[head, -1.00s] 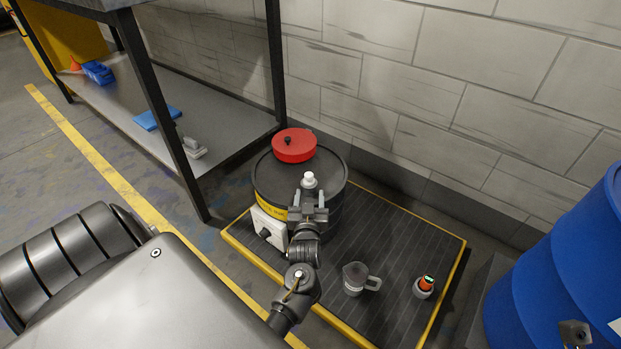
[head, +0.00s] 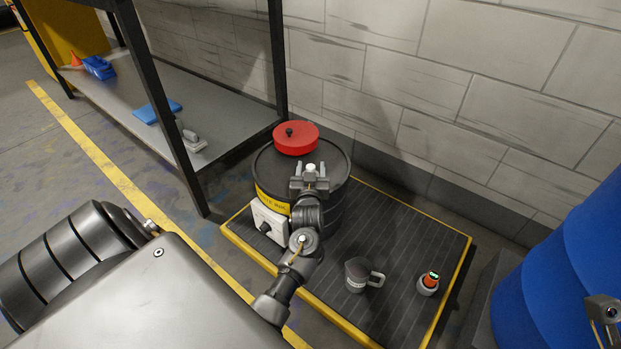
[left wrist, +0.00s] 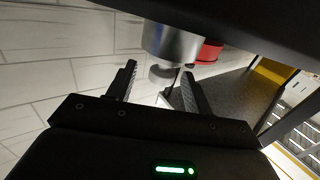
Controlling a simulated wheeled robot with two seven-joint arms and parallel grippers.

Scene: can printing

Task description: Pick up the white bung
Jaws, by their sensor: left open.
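The white bung (head: 311,168) shows in the head view as a small pale top above the black drum (head: 331,163). My left gripper (head: 310,173) is open at the bung, with its fingers on either side in this view. In the left wrist view, a pale cylinder with a smaller round end, apparently the bung (left wrist: 172,42), lies at the fingertips of my left gripper (left wrist: 159,69). I cannot tell whether the fingers touch it. A grey part at the lower right edge, likely my right gripper (head: 604,311), is mostly cut off.
A red lid-like container (head: 296,138) sits on the drum's far side. A grey jug (head: 356,275) and an orange-topped item (head: 429,284) stand on the black pallet (head: 400,240). A metal shelf (head: 235,125) is at left, a blue drum (head: 560,270) at right.

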